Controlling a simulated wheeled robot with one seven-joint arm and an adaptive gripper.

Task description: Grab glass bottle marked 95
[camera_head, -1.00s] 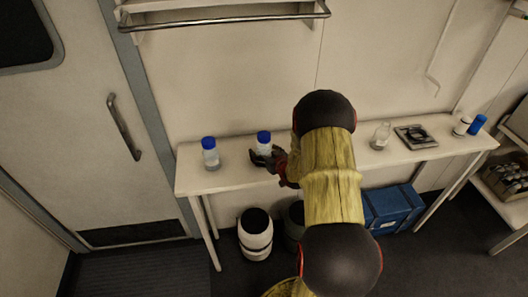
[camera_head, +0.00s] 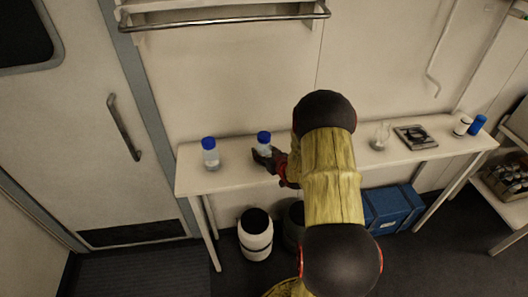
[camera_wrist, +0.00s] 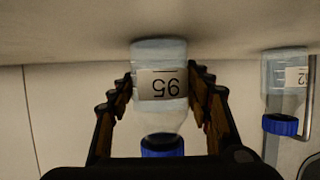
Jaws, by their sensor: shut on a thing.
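In the head view the bottle (camera_head: 264,139) stands upright on the shelf table, partly hidden by my gripper. My gripper (camera_wrist: 160,100) has a finger on each side of the bottle and is shut on it. My gripper (camera_head: 266,157) also shows in the head view. The bottle's base appears to touch the table top, though I cannot tell for sure.
Another blue-capped bottle (camera_head: 210,153) stands left on the table (camera_head: 235,178); in the wrist view, a labelled bottle (camera_wrist: 284,85) is at the right. A clear flask (camera_head: 381,137), a dark tray (camera_head: 415,137) and small containers stand farther right. A blue crate (camera_head: 393,208) is below.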

